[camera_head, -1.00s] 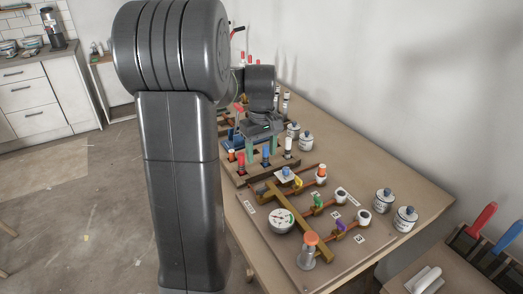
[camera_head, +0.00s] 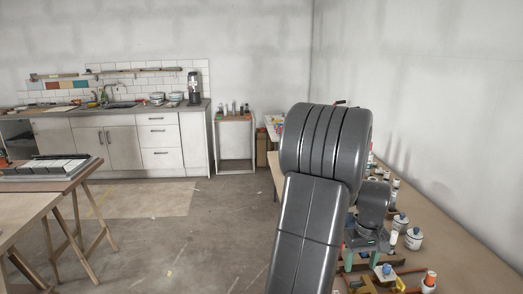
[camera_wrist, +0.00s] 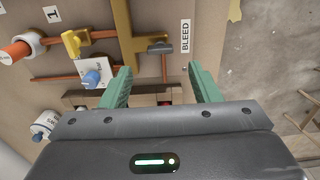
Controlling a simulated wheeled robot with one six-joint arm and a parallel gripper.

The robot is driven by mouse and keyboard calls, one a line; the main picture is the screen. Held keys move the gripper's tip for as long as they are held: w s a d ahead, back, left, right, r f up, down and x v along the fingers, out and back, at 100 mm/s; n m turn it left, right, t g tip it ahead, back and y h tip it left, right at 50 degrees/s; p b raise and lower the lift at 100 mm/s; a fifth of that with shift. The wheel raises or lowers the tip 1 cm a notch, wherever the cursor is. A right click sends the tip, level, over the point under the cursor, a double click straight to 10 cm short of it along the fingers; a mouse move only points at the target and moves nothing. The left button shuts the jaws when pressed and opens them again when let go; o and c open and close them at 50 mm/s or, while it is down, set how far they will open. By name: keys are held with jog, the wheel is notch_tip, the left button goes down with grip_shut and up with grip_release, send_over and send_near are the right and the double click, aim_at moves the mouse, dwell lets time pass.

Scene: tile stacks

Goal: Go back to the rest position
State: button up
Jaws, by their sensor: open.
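My gripper (camera_wrist: 160,82) is open and empty, with its two green fingers spread apart in the wrist view. It hangs above the workbench with the pipe board (camera_wrist: 108,18). A blue-knobbed valve (camera_wrist: 92,78) and a yellow valve handle (camera_wrist: 72,43) lie to the left of the fingers. A label reading BLEED (camera_wrist: 185,36) is beyond the right finger. In the head view the gripper (camera_head: 361,262) shows low at the right, over the bench (camera_head: 455,255), partly hidden by my arm.
White cans (camera_head: 413,238) stand on the bench right of the gripper, close to the wall. A trestle table (camera_head: 30,205) with a tiled rack (camera_head: 45,168) is at the left. A kitchen counter (camera_head: 85,112) lines the back. Open floor (camera_head: 185,235) lies between.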

aim_at(357, 282)
notch_tip(357, 282, down, 7)
jog(key=shift+r, duration=0.15)
jog(key=shift+r, duration=0.1)
dwell(0.3)
